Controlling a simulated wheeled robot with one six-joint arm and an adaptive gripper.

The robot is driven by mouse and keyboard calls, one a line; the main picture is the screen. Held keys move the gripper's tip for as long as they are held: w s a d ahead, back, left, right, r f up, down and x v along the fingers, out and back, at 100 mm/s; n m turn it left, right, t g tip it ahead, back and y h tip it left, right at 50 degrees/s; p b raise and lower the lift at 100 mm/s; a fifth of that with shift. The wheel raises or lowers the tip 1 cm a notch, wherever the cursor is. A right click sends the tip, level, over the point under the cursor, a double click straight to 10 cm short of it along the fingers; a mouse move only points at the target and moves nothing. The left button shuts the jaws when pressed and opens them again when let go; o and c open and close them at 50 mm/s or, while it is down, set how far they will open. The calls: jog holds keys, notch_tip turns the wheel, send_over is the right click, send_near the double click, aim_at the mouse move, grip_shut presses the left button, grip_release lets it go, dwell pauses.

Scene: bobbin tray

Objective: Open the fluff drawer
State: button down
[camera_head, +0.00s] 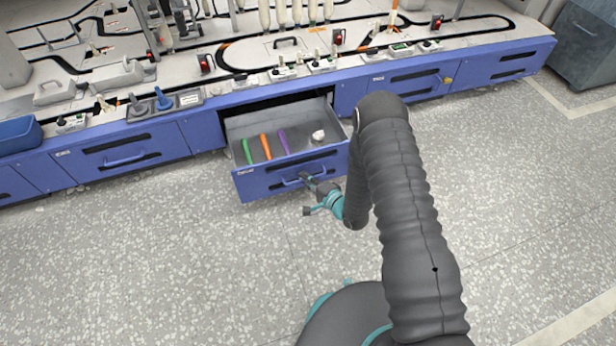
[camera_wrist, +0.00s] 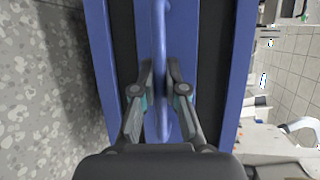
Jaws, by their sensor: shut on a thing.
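A blue drawer (camera_head: 256,185) with a grey inside stands pulled out from the blue cabinet row in the head view. In it lie a green, an orange and a purple stick-like tool and a small whitish lump (camera_head: 318,135). The drawer's blue bar handle (camera_head: 290,183) is on its front; a label at its left corner is too small to read. My gripper (camera_head: 308,179) is at the handle. In the wrist view the handle (camera_wrist: 161,30) runs between the two fingers of my gripper (camera_wrist: 160,80), which are shut on it.
Closed blue drawers (camera_head: 128,155) flank the open one on the left and right. A worktop (camera_head: 220,80) with switches, tools and a black track lies above. The speckled floor (camera_head: 150,260) in front is clear. A grey cabinet (camera_head: 585,45) stands at the far right.

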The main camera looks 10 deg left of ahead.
jog(key=c, duration=1.2)
grip_release()
jog(key=v, duration=1.2)
